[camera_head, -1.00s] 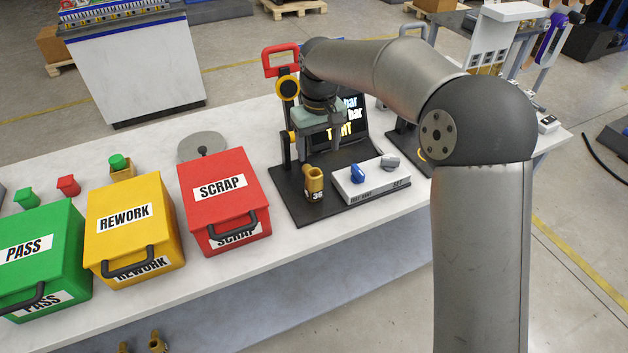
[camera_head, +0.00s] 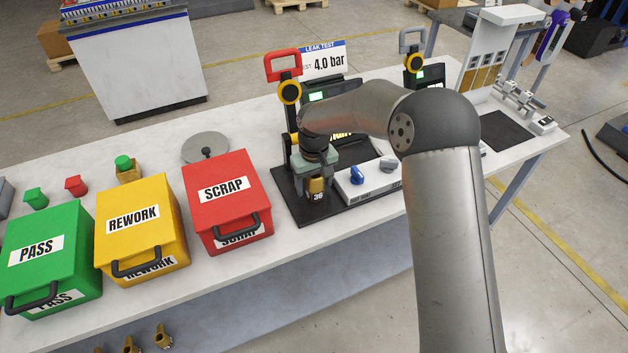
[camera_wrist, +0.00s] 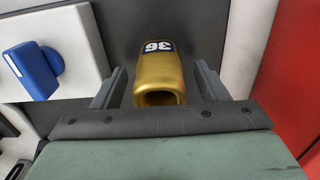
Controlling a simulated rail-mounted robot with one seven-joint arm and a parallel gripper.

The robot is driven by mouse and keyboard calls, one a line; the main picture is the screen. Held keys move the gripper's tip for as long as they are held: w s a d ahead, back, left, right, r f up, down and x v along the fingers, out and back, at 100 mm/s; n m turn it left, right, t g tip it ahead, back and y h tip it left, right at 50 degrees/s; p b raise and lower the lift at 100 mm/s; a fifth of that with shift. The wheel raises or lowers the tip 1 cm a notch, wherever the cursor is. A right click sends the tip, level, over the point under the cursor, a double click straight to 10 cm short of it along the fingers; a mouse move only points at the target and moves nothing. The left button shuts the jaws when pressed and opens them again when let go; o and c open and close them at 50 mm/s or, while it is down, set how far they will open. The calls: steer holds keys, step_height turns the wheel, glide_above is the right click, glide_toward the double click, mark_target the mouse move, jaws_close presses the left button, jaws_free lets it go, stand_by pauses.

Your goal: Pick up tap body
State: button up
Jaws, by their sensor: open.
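The tap body is a brass-coloured piece with a black and white "36" label. It stands on the black base of the leak test station (camera_head: 291,203), in front of the station's post. In the wrist view the tap body (camera_wrist: 160,65) lies between the two fingers, with its round opening towards the camera. My gripper (camera_head: 316,188) is open around the tap body, and its fingers hide part of it. In the wrist view a gap shows between the tap body and each finger of my gripper (camera_wrist: 160,88).
A white block with a blue knob (camera_head: 357,175) and a grey knob (camera_head: 388,163) lies just right of the tap body. The red SCRAP box (camera_head: 228,200) stands to the left, then the yellow REWORK box (camera_head: 140,228) and green PASS box (camera_head: 50,255).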

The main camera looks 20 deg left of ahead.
jaws_close()
